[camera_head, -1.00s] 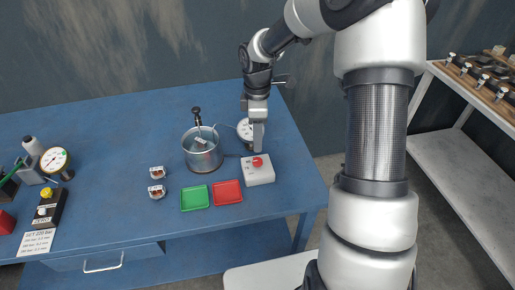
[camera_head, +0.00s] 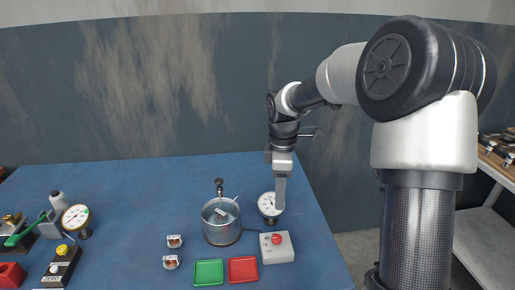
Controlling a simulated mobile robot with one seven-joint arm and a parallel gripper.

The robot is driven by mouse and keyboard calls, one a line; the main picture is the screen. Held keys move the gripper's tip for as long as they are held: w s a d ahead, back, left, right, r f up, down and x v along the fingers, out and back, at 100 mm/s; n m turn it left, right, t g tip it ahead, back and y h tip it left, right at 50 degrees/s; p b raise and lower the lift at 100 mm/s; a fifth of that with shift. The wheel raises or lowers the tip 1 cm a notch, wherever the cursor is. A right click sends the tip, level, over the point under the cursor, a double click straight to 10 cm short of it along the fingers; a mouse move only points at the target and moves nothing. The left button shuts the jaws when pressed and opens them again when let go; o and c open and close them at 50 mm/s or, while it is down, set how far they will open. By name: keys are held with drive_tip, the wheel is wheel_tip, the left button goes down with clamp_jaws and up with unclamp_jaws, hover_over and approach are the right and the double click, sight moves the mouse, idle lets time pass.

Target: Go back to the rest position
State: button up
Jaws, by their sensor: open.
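My gripper (camera_head: 280,192) points down at the right part of the blue table (camera_head: 130,200). It is seen side-on, with its fingers in line, and nothing shows in it. It hangs just right of a white dial gauge (camera_head: 268,204), overlapping its edge in the picture; I cannot tell whether they touch. A metal pot (camera_head: 221,228) with a part hanging in it stands to the left. A white box with a red button (camera_head: 277,247) stands in front of the gripper.
A green tray (camera_head: 208,272) and a red tray (camera_head: 243,269) lie at the front. Two small white-and-copper parts (camera_head: 174,241) lie left of the pot. Another dial gauge (camera_head: 75,218) and a black ZERO block (camera_head: 62,266) stand at left. The table's back middle is clear.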

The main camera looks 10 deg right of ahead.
drive_tip(key=s+d+r+m+t+h+p, duration=0.1)
drive_tip(key=s+d+r+m+t+p, duration=0.15)
drive_tip(key=s+r+m, duration=0.9)
drive_tip(key=s+a+r+m+t, duration=0.1)
drive_tip(key=s+r+m, duration=0.1)
drive_tip(key=s, duration=0.5)
drive_tip(key=s+a+r+m+t+y, duration=0.1)
drive_tip(key=s+r+m+t, duration=0.1)
drive_tip(key=s, duration=0.4)
drive_tip(key=shift+p+v, duration=0.3)
drive_tip(key=shift+v, duration=0.55)
